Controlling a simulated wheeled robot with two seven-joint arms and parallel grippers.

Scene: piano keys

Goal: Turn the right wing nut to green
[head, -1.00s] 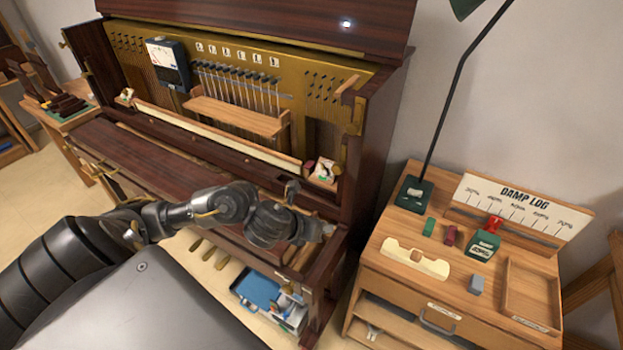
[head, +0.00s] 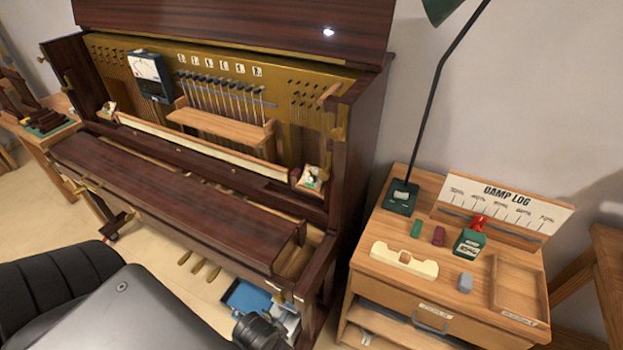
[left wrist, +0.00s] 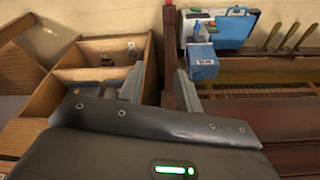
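A small pale plate with green and red patches (head: 311,179) sits at the right end of the piano's long white rail in the head view. The wing nut there is too small to make out, and so is its setting. A similar pale plate (head: 109,108) is at the rail's left end. My left gripper (left wrist: 160,88) shows in the left wrist view with its two fingers apart and nothing held between them. It is low by the piano's right end, beside the cabinet, and clear of both plates. My right gripper is in neither view.
The piano's closed dark lid (head: 160,190) lies before the rail. A wooden cabinet (head: 390,285) stands at right, with a green lamp base (head: 402,197) and small blocks on top. A blue tray (head: 247,298) is on the floor, also in the left wrist view (left wrist: 236,27).

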